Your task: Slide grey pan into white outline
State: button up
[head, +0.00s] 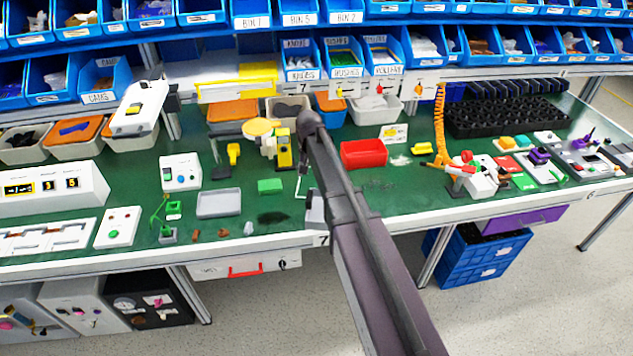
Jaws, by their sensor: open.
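A flat grey pan (219,204) with a low rim lies on the green bench top, left of centre and near the front edge. A thin white line (298,188) on the green surface shows just left of my arm. It looks like the left side of the white outline, and the rest is hidden behind my arm. The pan lies to the left of this line, apart from it. My arm rises from the bottom right to a joint above the bench.
A green block (270,186) lies between the pan and the white line. A switch box (181,172) stands behind the pan at left. A red bin (363,153) stands right of my arm. Small parts lie along the front edge.

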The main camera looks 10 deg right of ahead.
aim_at(309, 196)
jog(key=shift+w+a+r, duration=0.1)
jog(key=shift+w, duration=0.3)
notch_tip(309, 196, down, 14)
jog(key=b, duration=1.3)
jog(key=shift+r+b, duration=0.1)
jog(key=shift+b, duration=0.3)
dwell(0.4)
grip_shut()
